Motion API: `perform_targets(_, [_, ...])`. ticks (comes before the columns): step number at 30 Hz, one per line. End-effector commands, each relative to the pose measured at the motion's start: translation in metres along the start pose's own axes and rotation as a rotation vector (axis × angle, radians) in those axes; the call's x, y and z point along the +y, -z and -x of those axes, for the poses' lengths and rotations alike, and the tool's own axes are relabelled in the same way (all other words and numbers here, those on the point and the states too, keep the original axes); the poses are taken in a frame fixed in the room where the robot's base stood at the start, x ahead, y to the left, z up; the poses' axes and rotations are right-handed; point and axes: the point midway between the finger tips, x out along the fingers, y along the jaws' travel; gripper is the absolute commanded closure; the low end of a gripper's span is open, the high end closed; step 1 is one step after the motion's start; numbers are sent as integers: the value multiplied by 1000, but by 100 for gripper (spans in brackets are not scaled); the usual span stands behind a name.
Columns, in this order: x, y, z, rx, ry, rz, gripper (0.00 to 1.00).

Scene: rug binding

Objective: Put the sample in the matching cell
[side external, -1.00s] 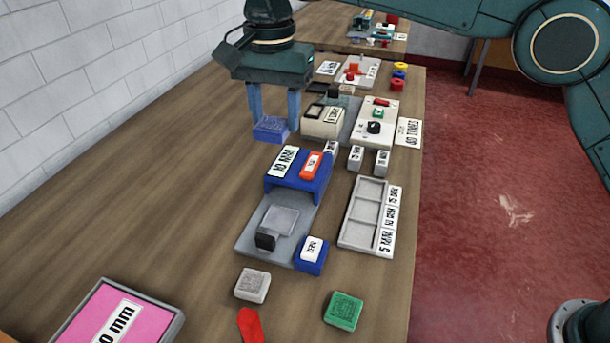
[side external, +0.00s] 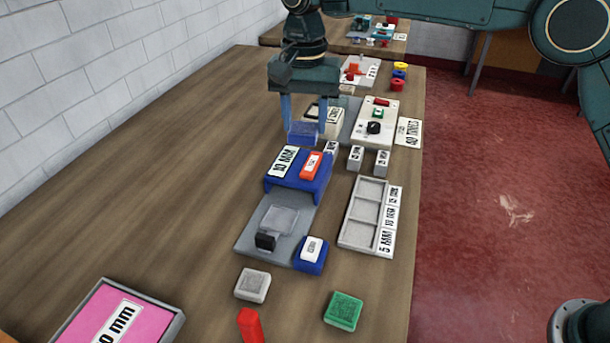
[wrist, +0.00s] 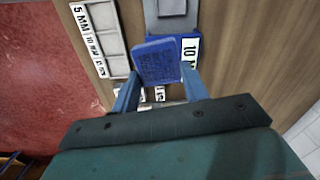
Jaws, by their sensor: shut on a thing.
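My gripper (side external: 304,124) is shut on a blue square sample (side external: 303,136) and holds it up behind the blue bridge-shaped gauge. In the wrist view the sample (wrist: 158,64) sits between the two fingers. A grey tray (side external: 343,238) with three empty cells in a row lies to the right of the gauge. Its label strip reads 5 MM nearest the side camera, then 10 MM, then what looks like 15 MM. The tray (wrist: 124,62) also shows at the upper left of the wrist view. The gauge (side external: 280,184) carries a 10 MM label and a red display, unreadable here.
A grey sample (side external: 253,285) and a green sample (side external: 344,311) lie at the front. A blue box (side external: 310,262) with a white face stands at the gauge's near corner. Small white blocks (side external: 355,157) stand behind the tray. The table's left side is clear.

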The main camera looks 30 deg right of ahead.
Motion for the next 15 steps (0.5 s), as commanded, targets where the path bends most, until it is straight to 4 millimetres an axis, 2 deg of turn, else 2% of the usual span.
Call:
perform_targets(1, [10, 10, -7, -2, -3, 21, 81])
perform_targets(6, [42, 38, -32, -1, -2, 121, 81])
perform_targets(15, [107, 74, -74, -2, -3, 295, 81])
